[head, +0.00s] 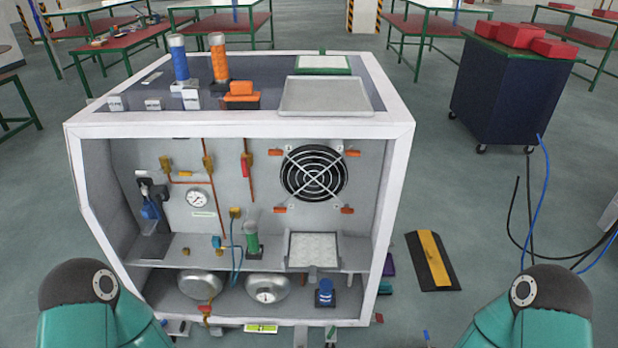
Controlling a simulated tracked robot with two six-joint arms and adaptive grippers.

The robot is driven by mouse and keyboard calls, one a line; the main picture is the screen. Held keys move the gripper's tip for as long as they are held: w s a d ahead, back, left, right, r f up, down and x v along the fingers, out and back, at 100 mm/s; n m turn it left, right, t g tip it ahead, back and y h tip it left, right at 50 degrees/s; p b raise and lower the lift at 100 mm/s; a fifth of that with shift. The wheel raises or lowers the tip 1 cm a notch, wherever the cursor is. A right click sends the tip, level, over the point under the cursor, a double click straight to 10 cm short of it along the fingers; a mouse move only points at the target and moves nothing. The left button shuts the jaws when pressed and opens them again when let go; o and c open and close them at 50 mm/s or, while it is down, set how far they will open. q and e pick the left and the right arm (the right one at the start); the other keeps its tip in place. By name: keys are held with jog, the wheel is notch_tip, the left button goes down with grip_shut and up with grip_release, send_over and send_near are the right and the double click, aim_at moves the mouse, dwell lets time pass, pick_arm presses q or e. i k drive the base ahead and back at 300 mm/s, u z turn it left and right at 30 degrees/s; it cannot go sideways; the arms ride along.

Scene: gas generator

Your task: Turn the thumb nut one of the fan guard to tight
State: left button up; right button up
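The round black fan with its silver ring-and-spoke guard (314,173) is on the back panel of the white cabinet, right of its middle. Orange thumb nuts sit at the ends of its four arms: upper left (275,152), upper right (352,153), lower left (280,209) and lower right (347,210). I cannot tell which of them is number one, or how tight any is. My two teal arms show at the bottom left and bottom right corners. Neither gripper is in view.
The white cabinet frame (240,131) surrounds the open front. A shelf with a white square filter (314,249) and a green cylinder (251,239) lies below the fan. A grey tray (325,95) is on top. A black-and-yellow ramp (433,261) lies on the floor at right.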

aim_at(276, 151)
jog(key=k, duration=1.25)
jog(key=u, duration=0.45)
jog(key=i, duration=1.95)
jog(key=z, duration=0.45)
